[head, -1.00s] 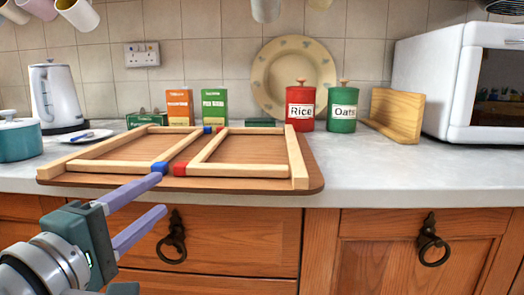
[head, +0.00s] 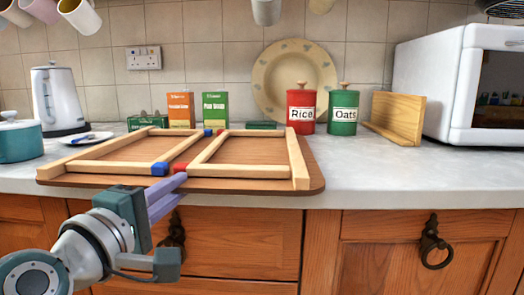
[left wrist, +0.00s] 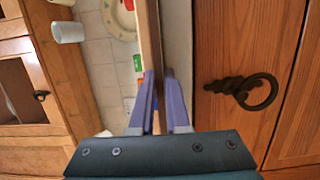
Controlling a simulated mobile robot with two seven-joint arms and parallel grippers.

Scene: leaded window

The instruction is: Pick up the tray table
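The tray table (head: 312,178) lies on the counter as a brown wooden board, with its near edge close to the counter's front. Two pale wooden leg frames (head: 245,171) lie folded flat on top, with blue and red corner pieces at the middle. In the left wrist view the board (left wrist: 149,30) shows edge-on as a narrow strip. My left gripper (head: 174,187) is at the board's near edge, left of its middle. Its two purple fingers (left wrist: 159,75) are apart, with the board's edge lying ahead between them. I cannot tell if they touch it. My right gripper is out of view.
A red rice tin (head: 300,108), a green oats tin (head: 343,112), cartons (head: 215,108) and a plate (head: 265,60) stand behind the board. A kettle (head: 57,98) and teal pot (head: 18,142) stand left. The counter (head: 420,175) is clear right of the board. Drawers are below.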

